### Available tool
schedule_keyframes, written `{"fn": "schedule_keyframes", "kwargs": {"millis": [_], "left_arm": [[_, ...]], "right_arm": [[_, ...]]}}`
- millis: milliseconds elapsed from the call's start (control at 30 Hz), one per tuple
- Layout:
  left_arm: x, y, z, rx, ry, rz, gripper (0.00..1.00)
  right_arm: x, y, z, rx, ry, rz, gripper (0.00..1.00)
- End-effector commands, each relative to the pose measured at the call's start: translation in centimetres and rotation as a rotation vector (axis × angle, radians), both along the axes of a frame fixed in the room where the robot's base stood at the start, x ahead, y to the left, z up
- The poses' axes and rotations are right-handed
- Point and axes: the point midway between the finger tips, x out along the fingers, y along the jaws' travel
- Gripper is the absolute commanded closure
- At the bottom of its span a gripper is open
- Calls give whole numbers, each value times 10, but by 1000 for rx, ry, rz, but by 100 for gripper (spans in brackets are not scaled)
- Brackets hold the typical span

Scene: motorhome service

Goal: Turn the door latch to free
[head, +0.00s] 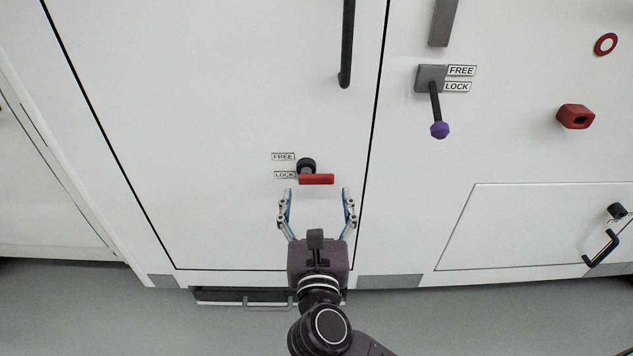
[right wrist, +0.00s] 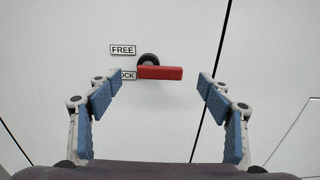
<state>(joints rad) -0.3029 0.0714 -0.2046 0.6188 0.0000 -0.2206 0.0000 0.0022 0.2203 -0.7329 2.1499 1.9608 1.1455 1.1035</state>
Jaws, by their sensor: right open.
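The door latch has a red bar handle (head: 316,179) on a round black hub (head: 306,165), low on the white door (head: 220,110). A FREE label (head: 283,156) sits to the upper left and a LOCK label (head: 284,175) to the lower left, level with the bar. My right gripper (head: 318,194) is open just below the bar, its fingers apart on both sides. In the right wrist view the red bar (right wrist: 160,73) shows between and beyond the fingertips (right wrist: 161,80), apart from them. My left gripper is not in view.
On the wall right of the door is another lever with a purple knob (head: 440,130) and its own FREE and LOCK labels. A black door handle (head: 347,45) hangs above. A red block (head: 575,116) and a lower hatch (head: 530,225) are at right. A step (head: 240,297) is below the door.

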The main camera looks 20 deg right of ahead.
Motion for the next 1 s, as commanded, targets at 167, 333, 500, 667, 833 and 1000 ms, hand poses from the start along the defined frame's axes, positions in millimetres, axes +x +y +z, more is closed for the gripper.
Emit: {"fn": "schedule_keyframes", "kwargs": {"millis": [167,333,500,667,833,1000], "left_arm": [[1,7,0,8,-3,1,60],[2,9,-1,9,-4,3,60],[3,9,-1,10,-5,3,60],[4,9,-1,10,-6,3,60],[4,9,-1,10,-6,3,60],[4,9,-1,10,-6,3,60]], "right_arm": [[29,-8,1,-5,-3,0,28],[43,-12,0,-5,-2,0,28],[46,-13,0,-4,-1,0,28],[46,-13,0,-4,-1,0,30],[45,-13,0,-4,-1,0,48],[45,-13,0,-4,-1,1,67]]}}
